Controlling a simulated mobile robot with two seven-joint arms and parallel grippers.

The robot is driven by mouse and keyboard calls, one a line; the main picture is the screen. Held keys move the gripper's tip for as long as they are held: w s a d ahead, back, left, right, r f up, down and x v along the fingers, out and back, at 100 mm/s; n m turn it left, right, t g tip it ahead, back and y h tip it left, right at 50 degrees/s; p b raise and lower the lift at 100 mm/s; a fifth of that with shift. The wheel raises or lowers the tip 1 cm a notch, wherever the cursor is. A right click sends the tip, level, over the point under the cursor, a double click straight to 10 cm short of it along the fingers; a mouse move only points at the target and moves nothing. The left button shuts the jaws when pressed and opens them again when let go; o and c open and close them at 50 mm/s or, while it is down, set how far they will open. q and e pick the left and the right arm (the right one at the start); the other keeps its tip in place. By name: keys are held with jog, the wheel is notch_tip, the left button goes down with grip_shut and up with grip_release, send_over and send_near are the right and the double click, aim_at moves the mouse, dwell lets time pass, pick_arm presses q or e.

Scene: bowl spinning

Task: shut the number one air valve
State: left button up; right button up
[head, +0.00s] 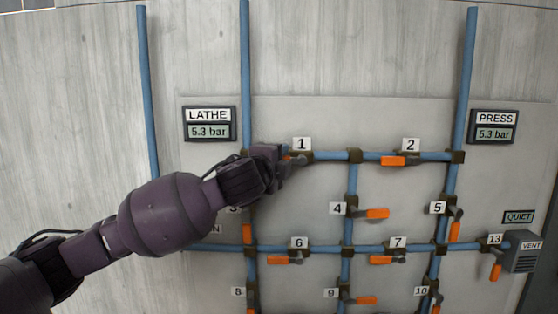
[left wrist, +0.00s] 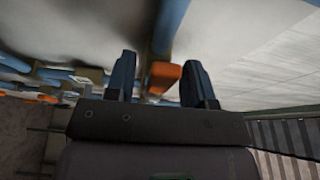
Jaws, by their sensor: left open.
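Valve one, under the white label "1" (head: 301,144), sits on the upper blue pipe in the head view. Its orange handle is mostly hidden behind my left gripper (head: 287,166); only a sliver shows left of the valve body. In the left wrist view an orange handle (left wrist: 163,77), which appears to be this one, lies between the two spread fingers of my left gripper (left wrist: 160,82). The gripper is open, with visible gaps on both sides of the handle. Whether a finger touches it I cannot tell. My right gripper is not in view.
Valve two's orange handle (head: 393,160) lies along the same pipe to the right. Valve four's handle (head: 377,213) sticks out sideways below. Several more valves fill the pipe grid. The LATHE gauge (head: 209,124) and PRESS gauge (head: 494,126) both read 5.3 bar.

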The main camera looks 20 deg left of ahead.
pick_arm(q)
grip_shut()
jog(key=shift+f, duration=0.1)
